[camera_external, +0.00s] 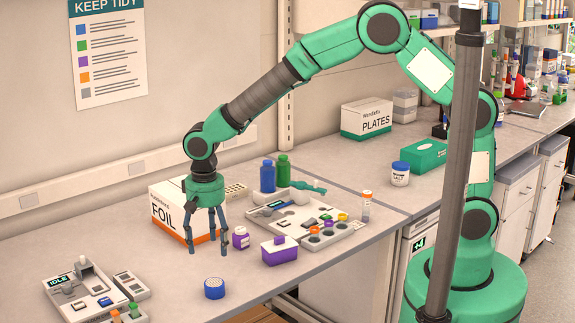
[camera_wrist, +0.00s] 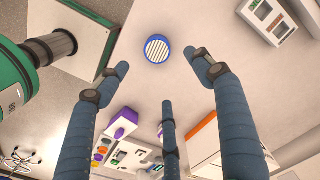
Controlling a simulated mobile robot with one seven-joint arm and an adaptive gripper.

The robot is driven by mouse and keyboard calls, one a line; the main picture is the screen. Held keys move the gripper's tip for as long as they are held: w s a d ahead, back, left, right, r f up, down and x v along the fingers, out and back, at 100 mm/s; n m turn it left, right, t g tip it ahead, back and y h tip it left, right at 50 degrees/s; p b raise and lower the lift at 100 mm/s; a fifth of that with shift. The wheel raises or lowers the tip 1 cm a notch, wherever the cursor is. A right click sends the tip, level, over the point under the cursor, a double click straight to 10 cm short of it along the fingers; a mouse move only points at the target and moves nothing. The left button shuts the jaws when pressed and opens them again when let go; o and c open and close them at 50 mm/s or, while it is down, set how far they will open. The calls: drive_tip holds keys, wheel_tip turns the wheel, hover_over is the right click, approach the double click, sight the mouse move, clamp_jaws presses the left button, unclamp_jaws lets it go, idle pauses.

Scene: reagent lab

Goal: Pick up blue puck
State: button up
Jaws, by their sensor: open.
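The blue puck (camera_external: 214,288) lies flat on the bench near its front edge, a short squat disc with a pale top. In the wrist view the blue puck (camera_wrist: 157,48) shows a white striped top inside a blue rim. My gripper (camera_external: 207,250) points down above the bench, behind the puck in the external view and apart from it. In the wrist view its three fingers (camera_wrist: 160,85) are spread, with nothing between them, and the puck shows beyond the fingertips.
A grey device (camera_external: 95,290) sits at left. The bench around the puck is clear.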

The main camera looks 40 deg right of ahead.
sight(214, 283)
drive_tip(key=shift+f, duration=0.1)
wheel_tip(214, 283, down, 8)
drive_tip(key=shift+f+b, duration=0.15)
drive_tip(key=shift+b, duration=0.3)
idle(0.3)
drive_tip(key=shift+f, duration=0.1)
drive_tip(key=shift+s+f+b, duration=0.2)
drive_tip(key=shift+f, duration=1.1)
drive_tip(key=shift+s+f+b, duration=0.15)
drive_tip(key=shift+f, duration=1.1)
drive_tip(key=c, duration=1.3)
